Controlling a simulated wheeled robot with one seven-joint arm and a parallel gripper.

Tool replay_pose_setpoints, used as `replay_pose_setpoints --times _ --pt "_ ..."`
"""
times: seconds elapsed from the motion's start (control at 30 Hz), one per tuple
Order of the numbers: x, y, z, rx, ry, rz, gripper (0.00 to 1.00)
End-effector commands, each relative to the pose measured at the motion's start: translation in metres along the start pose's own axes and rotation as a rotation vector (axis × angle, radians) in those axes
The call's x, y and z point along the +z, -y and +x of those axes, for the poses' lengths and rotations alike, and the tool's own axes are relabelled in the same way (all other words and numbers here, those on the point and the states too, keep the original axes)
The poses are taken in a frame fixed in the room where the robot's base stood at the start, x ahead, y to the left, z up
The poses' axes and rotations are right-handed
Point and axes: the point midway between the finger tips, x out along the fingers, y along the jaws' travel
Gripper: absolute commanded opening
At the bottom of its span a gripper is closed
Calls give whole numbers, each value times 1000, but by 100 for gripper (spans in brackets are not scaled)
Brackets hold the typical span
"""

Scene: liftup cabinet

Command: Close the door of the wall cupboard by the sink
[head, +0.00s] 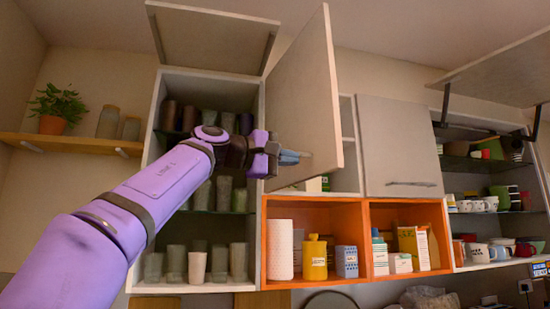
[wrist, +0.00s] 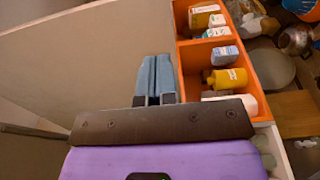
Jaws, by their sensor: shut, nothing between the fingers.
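The cupboard door (head: 305,90) is a pale grey-beige panel standing open, swung out from the middle wall cupboard, its left edge by the glass cabinet. My gripper (head: 290,157) is shut and empty. It is at the lower part of the door's left-facing side; I cannot tell whether the fingertips touch it. The door's handle is not clear there. In the wrist view the shut blue-grey fingers (wrist: 156,76) lie over the large pale panel (wrist: 90,60). Part of the cupboard's inside (head: 347,150) shows past the door's free edge.
A lifted flap (head: 213,38) hangs above the glass cabinet (head: 157,110) at left. Another raised flap (head: 500,72) is at right. A closed door (head: 398,140) adjoins the open cupboard. Orange shelves (head: 368,240) with bottles and boxes lie below.

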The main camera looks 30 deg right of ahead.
Motion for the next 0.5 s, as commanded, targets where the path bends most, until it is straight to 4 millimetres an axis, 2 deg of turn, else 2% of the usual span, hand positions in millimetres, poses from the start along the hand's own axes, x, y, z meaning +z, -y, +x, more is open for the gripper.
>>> replay_pose_setpoints --times 0.1,0.3,0.5 --pt "1 0 24 -2 4 1 0" --pt "0 0 56 -1 3 1 0" --pt "0 0 74 1 0 1 0"
